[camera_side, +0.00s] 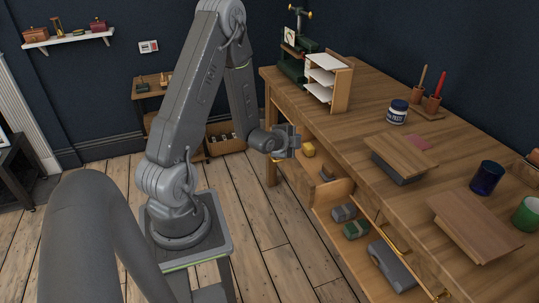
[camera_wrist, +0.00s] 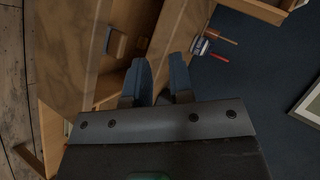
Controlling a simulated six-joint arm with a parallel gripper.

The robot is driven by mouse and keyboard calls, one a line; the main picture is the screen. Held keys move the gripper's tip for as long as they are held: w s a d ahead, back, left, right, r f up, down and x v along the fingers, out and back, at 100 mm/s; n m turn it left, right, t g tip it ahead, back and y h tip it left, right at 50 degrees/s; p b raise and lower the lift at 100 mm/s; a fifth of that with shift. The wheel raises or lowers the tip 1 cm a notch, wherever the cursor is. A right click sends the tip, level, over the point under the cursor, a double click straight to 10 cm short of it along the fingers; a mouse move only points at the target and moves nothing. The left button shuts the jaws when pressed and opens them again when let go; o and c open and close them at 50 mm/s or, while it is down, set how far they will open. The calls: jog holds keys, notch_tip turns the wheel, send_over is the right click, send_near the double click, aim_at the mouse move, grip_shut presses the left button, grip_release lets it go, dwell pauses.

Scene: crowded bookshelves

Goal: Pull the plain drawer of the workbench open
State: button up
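The wooden workbench (camera_side: 340,110) runs along the right side of the side view. Below its top are open spaces and drawer parts, one with a pale wooden panel (camera_side: 333,192) and one with a brass handle (camera_side: 397,240). I cannot tell for certain which front is the plain drawer. My gripper (camera_side: 295,143) is at the bench's near left side, below the top edge. In the wrist view my gripper (camera_wrist: 162,75) has its two fingers apart with nothing between them. A small wooden block (camera_wrist: 116,43) shows left of the fingers; contact is not visible.
Grey and green cases (camera_side: 355,229) lie low in the bench. The floor (camera_side: 275,225) before the bench is clear.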

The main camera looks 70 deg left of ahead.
jog(key=s+a+f+m+y, duration=0.1)
jog(key=s+a+f+y, duration=0.15)
jog(key=s+f, duration=0.35)
jog(key=s+a+f+m+y, duration=0.1)
jog(key=s+f+y, duration=0.2)
jog(key=s+f, duration=0.35)
jog(key=x, duration=0.9)
jog(key=r+x, duration=0.1)
jog(key=x, duration=0.3)
jog(key=shift+w+a, duration=0.15)
jog(key=shift+w, duration=0.1)
grip_shut()
